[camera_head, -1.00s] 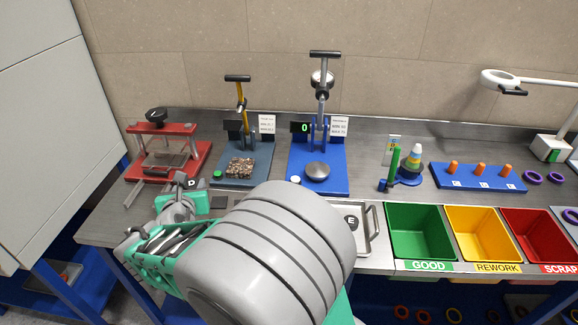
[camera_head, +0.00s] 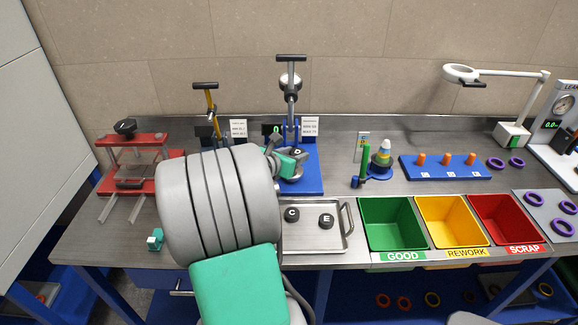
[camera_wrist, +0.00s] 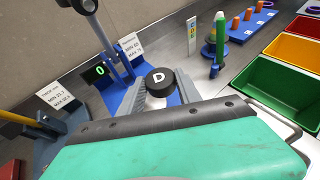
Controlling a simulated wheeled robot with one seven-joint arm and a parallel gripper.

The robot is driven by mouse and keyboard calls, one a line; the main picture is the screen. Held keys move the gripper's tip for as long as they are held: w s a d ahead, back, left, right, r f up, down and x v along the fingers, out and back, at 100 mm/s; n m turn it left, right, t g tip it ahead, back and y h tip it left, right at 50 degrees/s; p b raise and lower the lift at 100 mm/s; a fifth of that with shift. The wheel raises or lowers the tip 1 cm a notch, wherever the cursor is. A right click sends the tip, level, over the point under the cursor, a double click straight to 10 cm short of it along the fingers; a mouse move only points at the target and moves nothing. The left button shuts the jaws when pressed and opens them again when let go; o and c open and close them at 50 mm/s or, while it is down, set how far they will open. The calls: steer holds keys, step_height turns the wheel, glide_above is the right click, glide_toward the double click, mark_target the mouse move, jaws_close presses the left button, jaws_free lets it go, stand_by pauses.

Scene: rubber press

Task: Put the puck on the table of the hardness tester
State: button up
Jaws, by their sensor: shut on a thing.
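The black puck marked D (camera_head: 297,152) is held between the fingers of my gripper (camera_head: 288,158). In the wrist view the puck (camera_wrist: 157,81) lies flat, letter up, between the two grey fingers. The hardness tester has a blue base (camera_head: 312,185), a lever column with a round gauge (camera_head: 290,83) and a small display that reads 0 in the wrist view (camera_wrist: 99,71). The puck is at the tester's round metal table (camera_head: 292,177), which the puck and fingers mostly hide. I cannot tell whether the puck touches it.
A steel tray (camera_head: 308,241) holds pucks C (camera_head: 291,215) and E (camera_head: 326,220). A second lever press with a yellow column (camera_head: 210,105) and a red press (camera_head: 125,170) stand left.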

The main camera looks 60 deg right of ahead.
steer(key=w+d+f, duration=0.1)
steer(key=f, duration=0.1)
steer(key=w+d+f, duration=0.1)
steer(key=d+f, duration=0.1)
steer(key=w+d+f, duration=0.1)
steer(key=shift+w+d+f, duration=0.2)
steer(key=shift+w+f, duration=0.2)
steer(key=f, duration=0.1)
steer(key=f+p, duration=0.1)
steer(key=f, duration=0.1)
steer(key=shift+w+d+f, duration=0.2)
steer(key=shift+f, duration=0.3)
steer(key=o, duration=1.3)
steer(key=shift+o, duration=0.2)
